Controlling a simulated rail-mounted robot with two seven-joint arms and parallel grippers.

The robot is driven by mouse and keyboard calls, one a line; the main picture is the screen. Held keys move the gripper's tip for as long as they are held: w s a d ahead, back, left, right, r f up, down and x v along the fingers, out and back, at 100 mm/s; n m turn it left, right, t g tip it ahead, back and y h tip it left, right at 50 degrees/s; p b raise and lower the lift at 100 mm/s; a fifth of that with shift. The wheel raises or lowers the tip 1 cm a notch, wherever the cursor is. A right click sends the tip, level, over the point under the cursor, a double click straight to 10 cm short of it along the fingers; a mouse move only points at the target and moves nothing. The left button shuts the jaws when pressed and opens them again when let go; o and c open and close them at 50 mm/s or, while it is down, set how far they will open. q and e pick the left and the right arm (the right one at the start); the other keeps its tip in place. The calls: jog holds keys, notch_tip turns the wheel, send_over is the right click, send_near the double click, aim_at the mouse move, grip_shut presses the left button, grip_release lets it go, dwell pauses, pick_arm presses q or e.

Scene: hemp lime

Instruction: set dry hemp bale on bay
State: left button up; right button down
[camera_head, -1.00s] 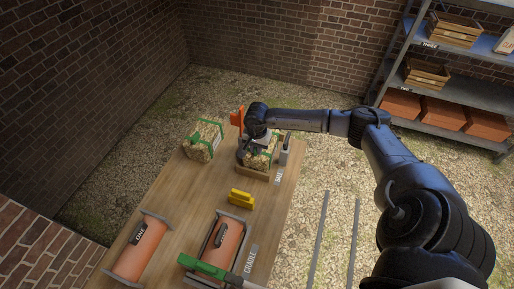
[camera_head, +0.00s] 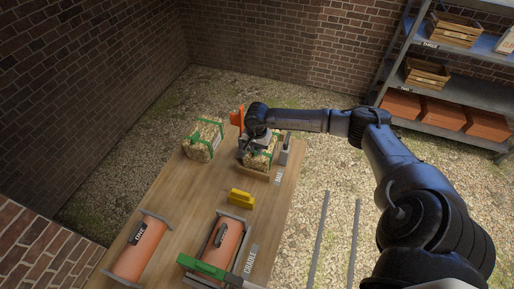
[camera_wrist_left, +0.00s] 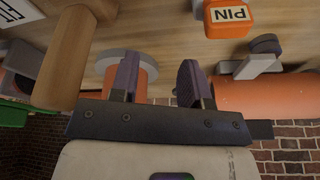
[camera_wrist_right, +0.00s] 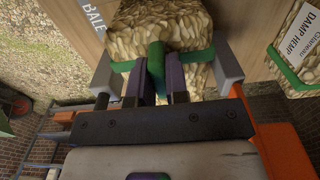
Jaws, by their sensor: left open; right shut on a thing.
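The hemp bale (camera_head: 262,158) in my right gripper is a straw-coloured block with a green strap. It sits upright at the wooden bay marked BALE (camera_wrist_right: 92,15), low between grey side posts (camera_wrist_right: 228,68). In the right wrist view, my right gripper (camera_wrist_right: 157,85) is shut on the bale's green strap handle (camera_wrist_right: 156,62). The arm hides part of the bale in the head view. A second bale (camera_head: 203,141), labelled DAMP HEMP in the right wrist view (camera_wrist_right: 300,45), stands apart to the left. My left gripper (camera_wrist_left: 162,85) is open, with nothing held between its fingers.
An orange cylinder (camera_head: 137,258) lies at the table's front left, and another (camera_head: 224,243) lies in the grey cradle. A yellow block (camera_head: 241,197) sits mid-table. An orange piece (camera_head: 237,117) stands behind the bay. Shelves (camera_head: 455,88) with crates stand at the right.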

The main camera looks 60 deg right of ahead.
jog(key=shift+c, duration=2.4)
grip_release()
jog(key=shift+r, duration=0.45)
jog(key=shift+r+p, duration=1.3)
jog(key=shift+r, duration=0.55)
jog(key=shift+r+p, duration=0.6)
jog(key=shift+r, duration=0.55)
